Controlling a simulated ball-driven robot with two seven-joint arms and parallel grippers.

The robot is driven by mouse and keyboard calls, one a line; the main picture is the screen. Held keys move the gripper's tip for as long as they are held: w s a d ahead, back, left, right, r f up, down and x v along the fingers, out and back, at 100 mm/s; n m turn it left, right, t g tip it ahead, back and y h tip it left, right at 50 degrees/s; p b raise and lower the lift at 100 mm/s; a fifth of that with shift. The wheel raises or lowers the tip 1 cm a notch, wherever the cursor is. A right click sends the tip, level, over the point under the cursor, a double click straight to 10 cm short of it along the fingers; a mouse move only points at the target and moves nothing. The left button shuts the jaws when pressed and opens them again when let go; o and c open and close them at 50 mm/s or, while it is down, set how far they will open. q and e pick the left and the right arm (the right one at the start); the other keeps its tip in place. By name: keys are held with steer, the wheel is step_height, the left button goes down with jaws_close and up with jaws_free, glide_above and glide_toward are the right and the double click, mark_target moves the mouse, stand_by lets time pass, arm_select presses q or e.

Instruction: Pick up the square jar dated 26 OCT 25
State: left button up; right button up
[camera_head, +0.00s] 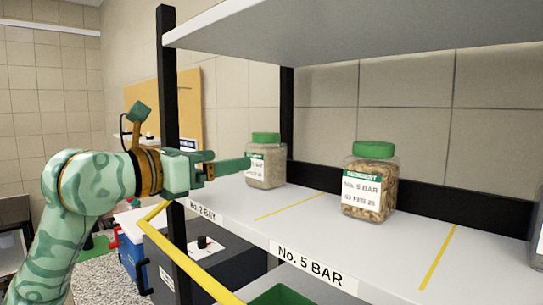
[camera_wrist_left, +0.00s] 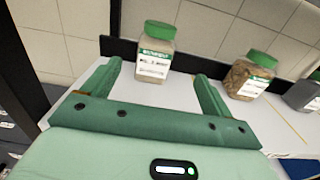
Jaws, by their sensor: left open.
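A clear square jar with a green lid and pale, fine contents (camera_head: 268,168) stands upright on the shelf board at the left bay. Its label is partly hidden by my gripper in the head view and its date is too small to read; it also shows in the left wrist view (camera_wrist_left: 156,47). My left gripper (camera_head: 231,163) is open, its fingers pointing at this jar. In the left wrist view the jar stands beyond and between the two fingertips (camera_wrist_left: 157,71), with nothing held. My right gripper is not in view.
A second green-lidded jar (camera_head: 372,183) with coarse brown contents, labelled No. 5 BAR, 03 FEB 25, stands to the right. The upper shelf (camera_head: 360,30) overhangs. Yellow lines (camera_head: 438,257) divide the board.

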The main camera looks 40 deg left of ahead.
mark_target(255, 151)
arm_select(q)
steer(key=w+p, duration=0.1)
steer(key=w, duration=0.3)
steer(key=w+p, duration=0.1)
steer(key=w, duration=0.2)
steer(key=shift+d+r+p, duration=0.2)
steer(key=shift+d+p, duration=0.1)
steer(key=shift+p, duration=0.05)
steer(key=shift+w, duration=0.15)
steer(key=shift+w+r+p, duration=0.1)
steer(key=shift+w+p, duration=0.1)
steer(key=shift+p, duration=0.2)
steer(key=w+p, duration=0.2)
steer(key=w, duration=0.1)
steer(key=w+p, duration=0.1)
steer(key=shift+w+a+r+p, duration=0.15)
steer(key=shift+w+r+p, duration=0.05)
steer(key=shift+r+p, duration=0.2)
steer(key=shift+w+f, duration=0.1)
steer(key=shift+w, duration=0.1)
steer(key=shift+f, duration=0.1)
steer(key=c, duration=1.4)
